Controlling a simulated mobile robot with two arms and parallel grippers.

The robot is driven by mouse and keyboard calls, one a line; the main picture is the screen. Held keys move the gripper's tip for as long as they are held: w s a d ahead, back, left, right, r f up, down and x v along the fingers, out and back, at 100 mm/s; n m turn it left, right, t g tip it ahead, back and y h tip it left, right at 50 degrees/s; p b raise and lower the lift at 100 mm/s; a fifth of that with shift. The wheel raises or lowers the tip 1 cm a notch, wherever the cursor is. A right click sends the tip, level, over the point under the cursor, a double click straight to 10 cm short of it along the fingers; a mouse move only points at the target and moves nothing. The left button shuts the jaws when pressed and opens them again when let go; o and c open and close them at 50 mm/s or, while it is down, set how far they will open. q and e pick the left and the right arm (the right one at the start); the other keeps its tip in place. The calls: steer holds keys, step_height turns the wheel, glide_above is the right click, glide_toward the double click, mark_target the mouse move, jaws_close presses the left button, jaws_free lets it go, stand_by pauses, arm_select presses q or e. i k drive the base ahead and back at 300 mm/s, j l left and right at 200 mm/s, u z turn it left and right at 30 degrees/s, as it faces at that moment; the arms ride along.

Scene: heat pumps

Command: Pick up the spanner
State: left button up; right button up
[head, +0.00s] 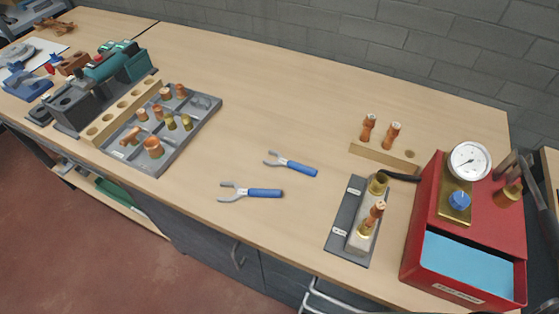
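Two spanners with blue handles and grey open jaws lie flat on the wooden workbench (300,100) in the head view. The farther, smaller spanner (300,168) lies near the middle, with its jaw pointing left. The nearer, larger spanner (262,193) lies closer to the front edge, also with its jaw pointing left. The two are apart and nothing covers them.
A grey tray (208,113) of copper and brass fittings stands left. A dark plate (340,224) with a fitting block, a wooden holder (380,155) and a red gauge box (420,222) stand right. Bench is clear around the spanners and behind them.

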mark_target(281, 162)
steer(key=z, duration=1)
steer(key=k+l+u, duration=0.15)
steer(key=k+u, duration=0.2)
